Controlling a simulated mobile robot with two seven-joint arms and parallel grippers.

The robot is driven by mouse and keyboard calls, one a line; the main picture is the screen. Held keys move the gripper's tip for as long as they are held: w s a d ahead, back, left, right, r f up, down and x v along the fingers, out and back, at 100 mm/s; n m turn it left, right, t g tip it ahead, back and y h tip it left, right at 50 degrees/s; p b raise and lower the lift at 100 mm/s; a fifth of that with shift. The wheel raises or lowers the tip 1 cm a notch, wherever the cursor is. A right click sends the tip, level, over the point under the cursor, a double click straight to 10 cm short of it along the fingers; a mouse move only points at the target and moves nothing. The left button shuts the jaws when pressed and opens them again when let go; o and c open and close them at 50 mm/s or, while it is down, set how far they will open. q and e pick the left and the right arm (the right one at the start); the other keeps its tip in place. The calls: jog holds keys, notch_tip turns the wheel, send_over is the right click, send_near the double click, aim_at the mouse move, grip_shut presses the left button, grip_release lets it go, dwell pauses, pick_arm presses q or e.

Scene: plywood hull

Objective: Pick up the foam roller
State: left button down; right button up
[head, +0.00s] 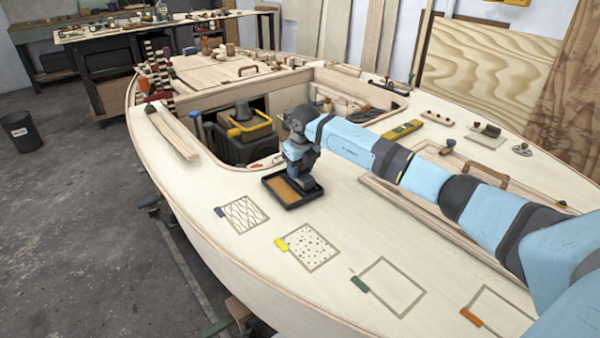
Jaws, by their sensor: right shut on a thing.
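My right gripper (304,183) comes in from the right and points down over the black tray (290,204), which holds an amber-brown layer. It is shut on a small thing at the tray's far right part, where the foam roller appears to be. The gripper hides most of it, so its shape and whether it touches the tray cannot be told. My left gripper is not in view.
The tray stands on the pale plywood deck, near the cockpit opening with a black and yellow caddy (248,130). Marked squares (308,248) with coloured tabs lie in front. A yellow level (402,130) and wooden strips (172,132) lie on deck.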

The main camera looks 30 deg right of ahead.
notch_tip(320, 180, up, 20)
jog(key=p, duration=0.2)
jog(key=o, duration=0.4)
jog(key=shift+c, duration=1.1)
